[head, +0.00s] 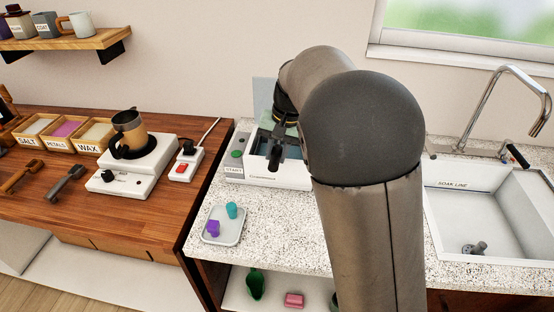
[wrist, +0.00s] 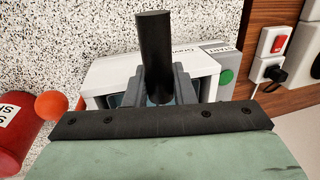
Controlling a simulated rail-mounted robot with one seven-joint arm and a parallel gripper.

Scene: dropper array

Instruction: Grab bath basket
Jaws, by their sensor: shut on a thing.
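The white bath unit (head: 288,178) stands on the speckled counter, with a grey start panel at its left. It also shows in the wrist view (wrist: 112,72). My gripper (head: 275,158) is over the bath opening. In the wrist view, its grey fingers (wrist: 160,88) are shut on an upright black handle (wrist: 154,45), which I take to be the bath basket's. The basket's body is hidden behind my gripper and the bath wall, so I cannot tell how high it sits.
A small tray (head: 222,238) with a purple and a teal piece lies in front of the bath. The sink (head: 480,215) is at the right. A red container (wrist: 14,135) is at the wrist view's left.

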